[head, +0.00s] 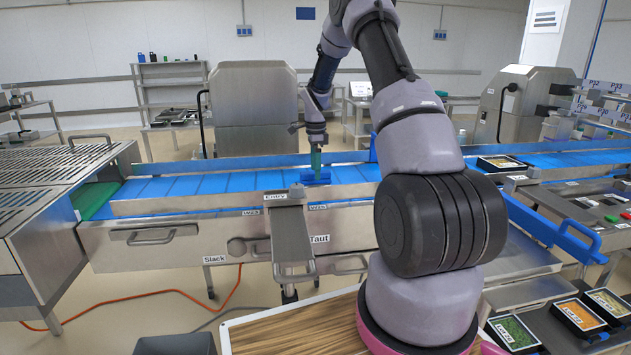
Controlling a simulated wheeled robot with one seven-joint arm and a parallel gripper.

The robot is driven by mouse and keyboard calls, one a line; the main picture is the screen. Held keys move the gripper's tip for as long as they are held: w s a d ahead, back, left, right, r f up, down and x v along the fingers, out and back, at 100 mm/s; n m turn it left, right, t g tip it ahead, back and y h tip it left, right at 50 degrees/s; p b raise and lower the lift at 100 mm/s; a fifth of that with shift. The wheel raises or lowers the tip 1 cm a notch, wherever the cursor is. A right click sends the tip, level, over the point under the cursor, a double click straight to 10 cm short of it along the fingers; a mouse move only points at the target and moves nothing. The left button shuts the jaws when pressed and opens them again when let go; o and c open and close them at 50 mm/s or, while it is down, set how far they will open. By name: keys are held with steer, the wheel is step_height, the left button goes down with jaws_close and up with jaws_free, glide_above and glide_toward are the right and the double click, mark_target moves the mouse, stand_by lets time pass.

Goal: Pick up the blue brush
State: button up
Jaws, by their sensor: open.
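My gripper (316,146) points down over the blue conveyor belt, left of the picture's middle. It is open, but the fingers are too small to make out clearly. A blue block-like piece (317,176), which looks like the brush head, sits right below it at the belt's near side.
A steel rail (200,203) runs along the belt's near edge, with a steel lever arm (291,240) labelled Entry below. A food tray (502,163) lies on the belt at right. Labelled trays (514,334) stand at lower right. My arm hides the belt's middle.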

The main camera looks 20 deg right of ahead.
steer(key=shift+f, duration=1.35)
steer(key=c, duration=1.5)
step_height(320, 180, up, 10)
steer(key=shift+r, duration=0.1)
